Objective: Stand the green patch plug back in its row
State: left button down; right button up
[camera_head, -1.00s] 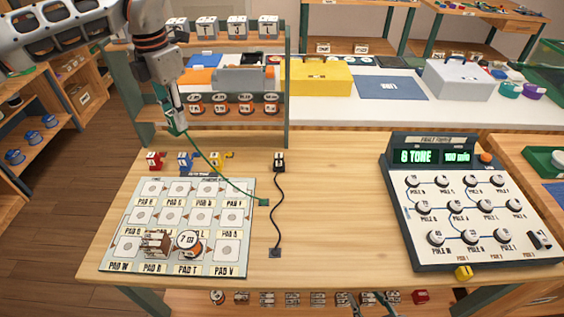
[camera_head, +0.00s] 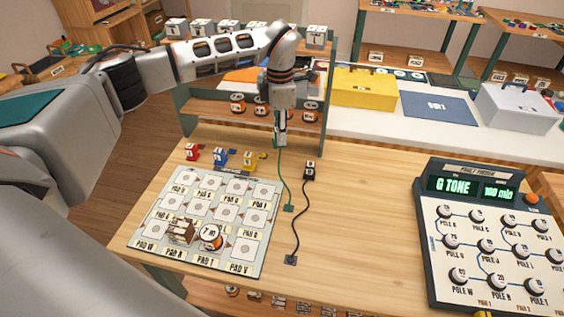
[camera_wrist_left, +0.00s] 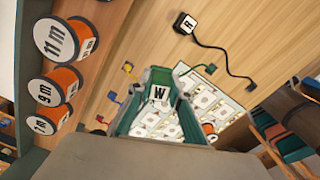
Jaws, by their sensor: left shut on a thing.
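My left gripper (camera_head: 280,138) is shut on the green patch plug and holds it above the back part of the table. In the left wrist view, the plug's white face (camera_wrist_left: 158,93) reads W between the fingers. A green cable (camera_head: 284,180) runs from it down to a green anchor (camera_head: 288,208) on the table. The row has a red plug (camera_head: 191,152), a blue plug (camera_head: 219,157), a yellow plug (camera_head: 249,161) and, farther right, a black plug (camera_head: 309,170). The gripper hangs behind the gap between yellow and black. My right gripper is out of view.
A shelf rack (camera_head: 225,140) with spools stands close behind the gripper. A dial console (camera_head: 480,225) is at right.

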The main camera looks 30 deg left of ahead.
pick_arm(q)
notch_tip(320, 180, down, 11)
jog(key=shift+f, duration=0.2)
dwell(0.3)
jog(key=shift+f, duration=0.1)
jog(key=c, duration=1.8)
grip_release()
jog(key=shift+c, duration=0.2)
notch_tip(320, 180, up, 12)
jog(key=shift+r, duration=0.15)
